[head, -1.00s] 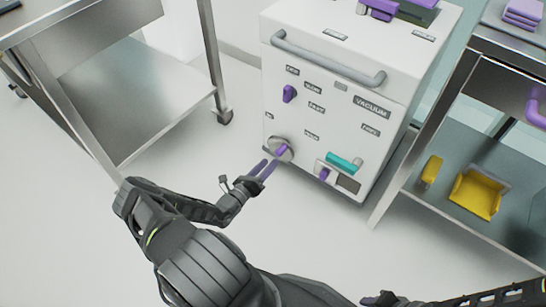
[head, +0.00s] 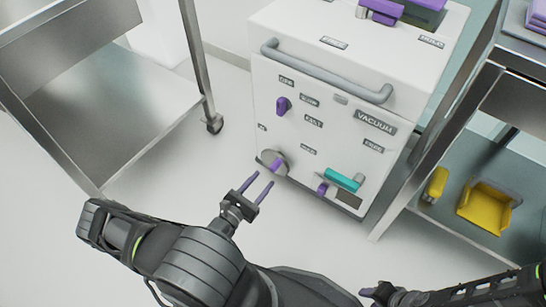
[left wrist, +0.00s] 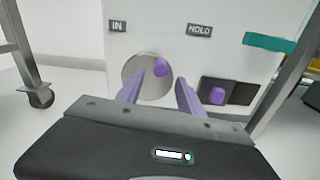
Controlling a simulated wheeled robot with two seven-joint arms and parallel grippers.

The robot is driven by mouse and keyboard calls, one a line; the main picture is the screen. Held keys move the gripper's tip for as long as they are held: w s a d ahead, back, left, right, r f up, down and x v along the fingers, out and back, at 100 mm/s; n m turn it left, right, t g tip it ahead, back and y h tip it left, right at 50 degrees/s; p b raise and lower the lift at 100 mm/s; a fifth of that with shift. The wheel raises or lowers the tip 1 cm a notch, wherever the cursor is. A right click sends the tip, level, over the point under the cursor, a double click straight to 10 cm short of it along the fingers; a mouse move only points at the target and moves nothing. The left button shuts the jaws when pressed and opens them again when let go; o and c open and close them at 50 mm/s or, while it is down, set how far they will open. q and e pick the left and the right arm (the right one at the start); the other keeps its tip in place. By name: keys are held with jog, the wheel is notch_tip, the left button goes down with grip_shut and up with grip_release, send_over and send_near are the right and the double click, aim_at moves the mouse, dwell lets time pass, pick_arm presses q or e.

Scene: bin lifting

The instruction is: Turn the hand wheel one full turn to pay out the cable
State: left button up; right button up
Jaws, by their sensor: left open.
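The hand wheel is a grey disc (head: 267,158) with a purple handle knob (head: 277,166), low on the left of the white cabinet's front. In the left wrist view the disc (left wrist: 140,82) is ahead, with its knob (left wrist: 160,67) at its upper right. My left gripper (head: 261,182) is open and empty, its purple fingers pointing at the wheel with a gap between. In the left wrist view its fingers (left wrist: 160,82) partly cover the disc's lower edge. My right gripper (head: 370,291) is at the bottom right, too small to read. No cable is visible.
The white cabinet (head: 340,100) has a grey bar handle (head: 325,75), a teal lever (head: 342,180) and purple knobs near the wheel. A steel table (head: 110,105) stands left. A shelf on the right holds a yellow bin (head: 485,205). The floor before the cabinet is clear.

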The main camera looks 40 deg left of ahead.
aim_at(272, 170)
pick_arm(q)
jog(key=shift+r, duration=0.1)
dwell(0.3)
jog(key=w+b, duration=0.2)
jog(key=w, duration=0.4)
jog(key=shift+w, duration=0.85)
grip_shut()
